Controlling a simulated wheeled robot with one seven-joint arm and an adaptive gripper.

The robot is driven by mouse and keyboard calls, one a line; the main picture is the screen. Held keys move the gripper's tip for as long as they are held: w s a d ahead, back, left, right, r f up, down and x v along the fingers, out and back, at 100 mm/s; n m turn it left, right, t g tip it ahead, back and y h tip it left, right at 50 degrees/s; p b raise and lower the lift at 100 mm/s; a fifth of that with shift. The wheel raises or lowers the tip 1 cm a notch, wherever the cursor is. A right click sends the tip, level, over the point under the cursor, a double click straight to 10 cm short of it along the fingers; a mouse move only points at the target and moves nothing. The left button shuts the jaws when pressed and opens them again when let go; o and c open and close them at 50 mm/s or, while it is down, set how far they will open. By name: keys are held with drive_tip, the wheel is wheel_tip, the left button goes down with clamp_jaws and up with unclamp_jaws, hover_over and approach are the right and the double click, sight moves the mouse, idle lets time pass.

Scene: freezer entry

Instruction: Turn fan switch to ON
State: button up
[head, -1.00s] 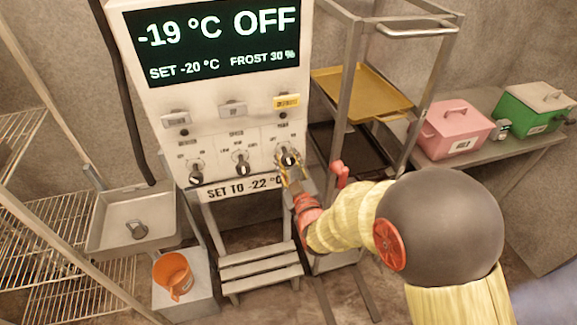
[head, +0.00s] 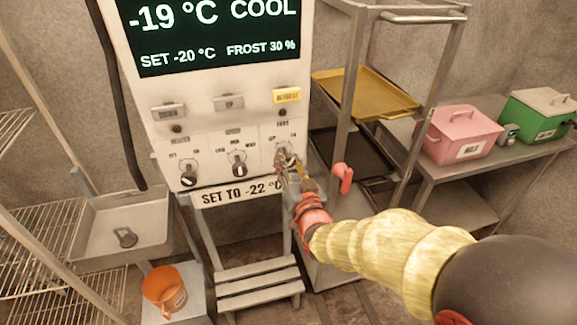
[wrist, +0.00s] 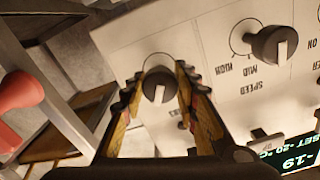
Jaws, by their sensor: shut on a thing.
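The fan switch is the rightmost rotary knob on the white control panel (head: 215,118). In the wrist view the dark fan knob (wrist: 158,84) sits between my fingertips, with its white pointer line pointing down in that picture. My gripper (head: 288,163) is shut on this knob; the fingers (wrist: 160,80) flank it on both sides. In the head view the fingers mostly cover the knob, and its small labels are too blurred to read surely. The display (head: 215,32) reads -19 °C, COOL, SET -20 °C and FROST 30 %.
The speed knob (head: 239,167) and a left knob (head: 189,176) are beside the gripped knob. A red handle (head: 343,175) stands close right of my gripper. A rack with a yellow tray (head: 365,92) is at right. A step stool (head: 258,282) and orange bucket (head: 165,289) stand below.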

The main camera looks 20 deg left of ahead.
drive_tip(key=shift+m, duration=0.4)
drive_tip(key=o, duration=1.2)
drive_tip(key=shift+c, duration=0.2)
drive_tip(key=v, duration=1.2)
